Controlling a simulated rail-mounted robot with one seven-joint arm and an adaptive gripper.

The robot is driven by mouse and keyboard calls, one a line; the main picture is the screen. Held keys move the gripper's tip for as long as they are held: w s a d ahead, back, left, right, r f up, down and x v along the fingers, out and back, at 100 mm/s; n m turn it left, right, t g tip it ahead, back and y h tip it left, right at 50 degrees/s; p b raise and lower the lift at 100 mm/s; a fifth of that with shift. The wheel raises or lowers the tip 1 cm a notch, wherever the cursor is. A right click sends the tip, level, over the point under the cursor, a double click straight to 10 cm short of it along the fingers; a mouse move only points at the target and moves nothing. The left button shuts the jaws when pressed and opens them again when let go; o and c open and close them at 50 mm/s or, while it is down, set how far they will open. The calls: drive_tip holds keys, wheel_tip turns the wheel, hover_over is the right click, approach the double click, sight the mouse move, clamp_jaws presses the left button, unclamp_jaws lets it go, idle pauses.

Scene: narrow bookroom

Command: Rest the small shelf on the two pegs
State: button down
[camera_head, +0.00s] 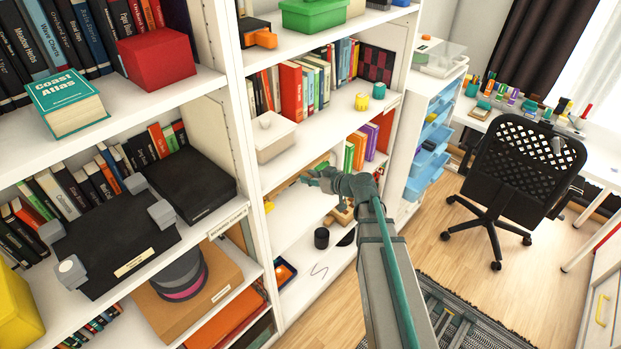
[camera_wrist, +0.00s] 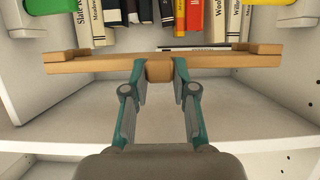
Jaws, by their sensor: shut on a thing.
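The small shelf is a light wooden board (camera_wrist: 100,65) with raised ends and a block at its middle, seen nearly edge-on across the wrist view. My gripper (camera_wrist: 160,72) is shut on that middle block, one finger on each side. The board is level and spans most of the bay's width. In the head view, my gripper (camera_head: 308,178) reaches into the bookcase bay, and the wooden board (camera_head: 287,186) shows only as a thin strip, partly covered by the gripper. I cannot clearly make out the two pegs, nor whether the board touches them.
Several upright books (camera_wrist: 194,20) stand behind the board. White bay walls (camera_wrist: 25,80) rise at both sides. A beige box (camera_head: 275,137) sits on the shelf above. A black cup (camera_head: 321,238) and a blue-edged tray (camera_head: 286,272) are lower down. A black chair (camera_head: 520,160) stands right.

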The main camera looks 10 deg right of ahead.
drive_tip(key=shift+f+b, duration=1.95)
drive_tip(key=shift+b, duration=0.5)
drive_tip(key=shift+b, duration=2)
drive_tip(key=shift+f+b, duration=1.2)
drive_tip(key=shift+b, duration=0.45)
drive_tip(key=shift+c, duration=1.2)
unclamp_jaws()
drive_tip(key=shift+s, duration=0.1)
drive_tip(key=b+v, duration=0.2)
drive_tip(key=v, duration=0.8)
drive_tip(key=shift+b, duration=0.3)
